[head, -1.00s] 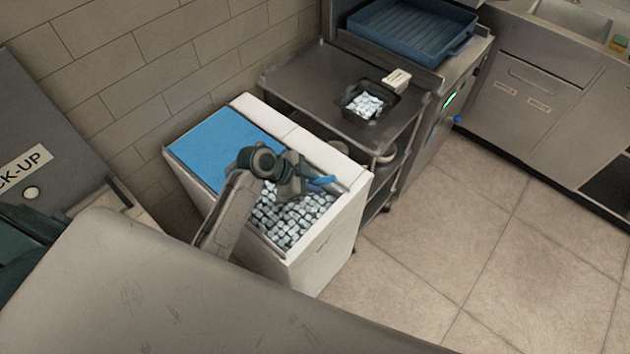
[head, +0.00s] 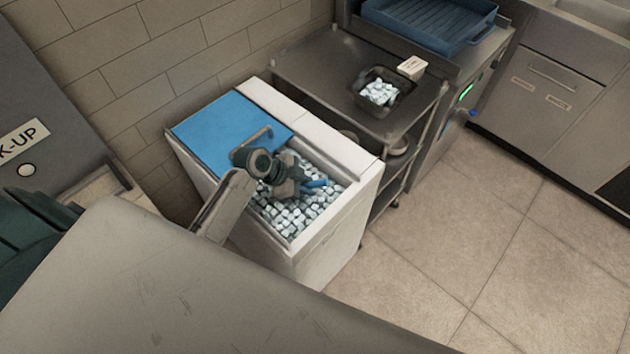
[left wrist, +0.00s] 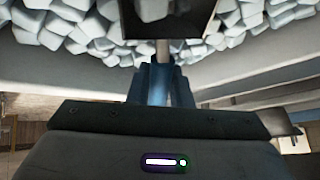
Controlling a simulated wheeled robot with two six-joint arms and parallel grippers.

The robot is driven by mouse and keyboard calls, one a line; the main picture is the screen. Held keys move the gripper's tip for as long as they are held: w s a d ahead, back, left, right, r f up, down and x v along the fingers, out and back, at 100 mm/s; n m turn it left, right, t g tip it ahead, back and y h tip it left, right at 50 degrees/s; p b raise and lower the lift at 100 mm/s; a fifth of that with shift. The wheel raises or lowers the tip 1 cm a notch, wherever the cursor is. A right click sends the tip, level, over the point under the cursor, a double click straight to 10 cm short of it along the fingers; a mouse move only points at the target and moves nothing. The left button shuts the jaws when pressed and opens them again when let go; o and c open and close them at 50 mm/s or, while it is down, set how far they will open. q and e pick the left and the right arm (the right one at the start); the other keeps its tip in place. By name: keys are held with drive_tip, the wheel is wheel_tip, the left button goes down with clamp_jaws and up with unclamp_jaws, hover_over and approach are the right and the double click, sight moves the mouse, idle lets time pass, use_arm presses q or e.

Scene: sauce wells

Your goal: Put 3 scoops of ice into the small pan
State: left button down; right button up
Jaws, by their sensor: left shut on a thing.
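My left gripper (head: 312,186) is over the open front part of the ice bin, low and close to the ice (head: 290,218). In the left wrist view its blue fingers (left wrist: 160,84) are shut on the handle of a scoop (left wrist: 166,16). The scoop's dark metal end is in front of the fingers, among or just above the ice cubes; the picture cuts it off, so its load cannot be told. The small pan (head: 405,102), black, stands on the steel cart and has ice in it. My right gripper is not in view.
The white ice bin (head: 335,238) has a blue lid (head: 215,128) over its back left part. The steel cart (head: 312,62) stands behind it to the right. A small white labelled block (head: 412,66) is beside the pan. A blue tray (head: 430,22) is behind. The floor at right is clear.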

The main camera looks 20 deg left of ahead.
sight(324, 180)
use_arm(q)
drive_tip(key=shift+g+y, duration=0.4)
drive_tip(key=shift+y, duration=0.5)
drive_tip(key=d+r+p, duration=0.1)
drive_tip(key=r+p, duration=0.1)
drive_tip(key=w+d+r+p, duration=0.1)
drive_tip(key=r+p, duration=0.1)
drive_tip(key=p, duration=0.1)
drive_tip(key=d+r+p, duration=0.1)
drive_tip(key=r+p, duration=0.1)
drive_tip(key=r, duration=0.1)
drive_tip(key=shift+w+d+p, duration=0.2)
drive_tip(key=shift+d+p, duration=0.05)
drive_tip(key=shift+p, duration=0.15)
drive_tip(key=shift+w+d+r+p, duration=0.2)
drive_tip(key=shift+d+r+p, duration=0.25)
drive_tip(key=shift+p, duration=0.3)
drive_tip(key=shift+w+d+r+y+p, duration=0.25)
drive_tip(key=shift+d+r+y+p, duration=0.15)
drive_tip(key=shift+d+y, duration=0.25)
